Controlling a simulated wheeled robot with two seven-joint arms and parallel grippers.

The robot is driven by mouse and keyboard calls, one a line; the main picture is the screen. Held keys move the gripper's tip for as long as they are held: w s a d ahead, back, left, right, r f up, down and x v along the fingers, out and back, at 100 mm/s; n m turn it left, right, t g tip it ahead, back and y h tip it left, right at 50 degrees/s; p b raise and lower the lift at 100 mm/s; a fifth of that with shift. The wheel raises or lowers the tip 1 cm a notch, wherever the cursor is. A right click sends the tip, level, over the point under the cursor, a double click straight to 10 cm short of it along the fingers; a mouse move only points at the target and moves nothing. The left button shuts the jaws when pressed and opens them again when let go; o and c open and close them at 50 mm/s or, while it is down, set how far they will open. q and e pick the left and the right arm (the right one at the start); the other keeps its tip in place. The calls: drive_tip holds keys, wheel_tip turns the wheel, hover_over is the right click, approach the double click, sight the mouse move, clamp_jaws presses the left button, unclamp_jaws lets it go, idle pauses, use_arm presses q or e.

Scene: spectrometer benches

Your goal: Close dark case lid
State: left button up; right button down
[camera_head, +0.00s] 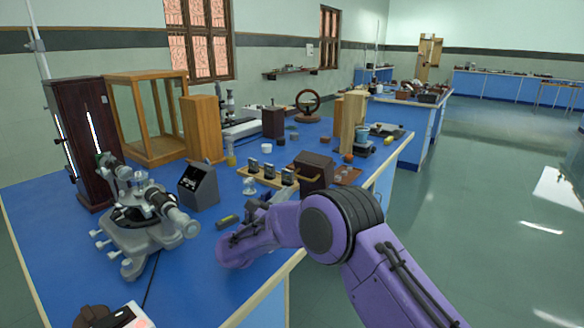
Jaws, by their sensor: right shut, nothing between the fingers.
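A dark brown case (315,170) stands near the front edge of the blue bench, just beyond my right arm. Its upper part looks rounded and slanted; I cannot tell clearly how far its lid stands open. My right gripper (284,194), at the end of the purple arm, is low over the bench, just in front and to the left of the case. Its grey fingers are shut and empty, partly hidden by the wrist. I cannot tell whether they touch the case. My left gripper is not in view.
A wooden rack with small dark blocks (267,174) stands left of the case. A grey meter box (199,187) and a metal spectrometer (140,215) stand further left. A tall wooden block (352,122) is behind the case. The aisle floor (480,190) at right is clear.

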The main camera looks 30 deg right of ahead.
sight(309, 165)
drive_tip(key=p+x, duration=0.2)
drive_tip(key=x, duration=0.8)
drive_tip(key=shift+w+r, duration=0.2)
drive_tip(key=shift+r, duration=0.05)
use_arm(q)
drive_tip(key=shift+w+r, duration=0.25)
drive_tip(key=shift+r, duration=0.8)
use_arm(e)
drive_tip(key=shift+d, duration=0.1)
